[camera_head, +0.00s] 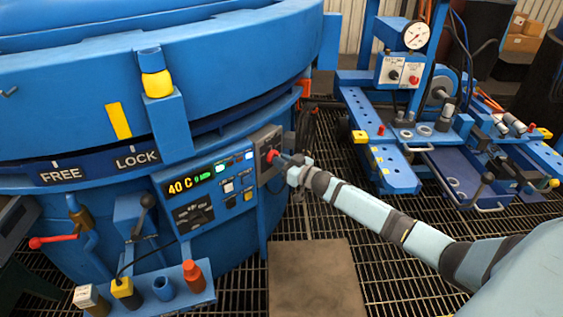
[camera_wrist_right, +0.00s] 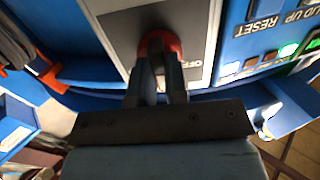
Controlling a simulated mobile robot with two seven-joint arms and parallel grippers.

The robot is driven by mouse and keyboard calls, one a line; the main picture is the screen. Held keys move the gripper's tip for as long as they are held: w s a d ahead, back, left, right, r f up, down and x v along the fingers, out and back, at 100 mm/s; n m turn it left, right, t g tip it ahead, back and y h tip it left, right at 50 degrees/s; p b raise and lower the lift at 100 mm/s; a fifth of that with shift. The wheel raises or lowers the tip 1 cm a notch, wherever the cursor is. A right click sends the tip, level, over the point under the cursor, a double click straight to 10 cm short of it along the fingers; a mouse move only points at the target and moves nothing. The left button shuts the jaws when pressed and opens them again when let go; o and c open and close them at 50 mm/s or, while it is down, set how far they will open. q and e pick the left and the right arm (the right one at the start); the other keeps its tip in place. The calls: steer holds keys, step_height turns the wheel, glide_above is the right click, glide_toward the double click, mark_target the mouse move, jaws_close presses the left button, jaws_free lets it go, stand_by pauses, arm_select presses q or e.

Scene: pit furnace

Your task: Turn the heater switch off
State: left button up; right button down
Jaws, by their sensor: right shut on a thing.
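The heater switch is a red knob (camera_head: 272,156) on a grey box (camera_head: 263,140) at the right end of the furnace's control panel (camera_head: 205,190). In the right wrist view the red knob (camera_wrist_right: 158,44) sits on a grey plate (camera_wrist_right: 200,30) with the word OFF partly readable beside it. My right gripper (camera_head: 284,161) reaches the knob from the right. In the wrist view its fingers (camera_wrist_right: 158,65) are shut on the knob and cover its lower middle. The knob's exact pointing direction is hidden by the fingers. My left gripper is not in view.
The panel display (camera_head: 188,183) reads 40 C, with several lit buttons beside it. The blue furnace (camera_head: 80,80) fills the left side. A blue workbench with a gauge (camera_head: 416,35) stands at the right. A flat brown mat (camera_head: 315,275) lies on the grated floor.

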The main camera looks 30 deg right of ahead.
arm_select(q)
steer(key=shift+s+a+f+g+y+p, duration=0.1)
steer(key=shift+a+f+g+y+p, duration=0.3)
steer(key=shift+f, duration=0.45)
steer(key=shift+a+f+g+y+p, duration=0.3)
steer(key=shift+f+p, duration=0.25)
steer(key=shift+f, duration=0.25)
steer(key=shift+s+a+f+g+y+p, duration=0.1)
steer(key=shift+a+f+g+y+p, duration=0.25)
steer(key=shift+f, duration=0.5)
arm_select(e)
steer(key=shift+n, duration=4.8)
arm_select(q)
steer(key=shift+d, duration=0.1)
arm_select(e)
steer(key=shift+n, duration=0.3)
steer(key=c, duration=1.1)
jaws_free()
steer(key=shift+c, duration=0.2)
steer(key=shift+s, duration=0.1)
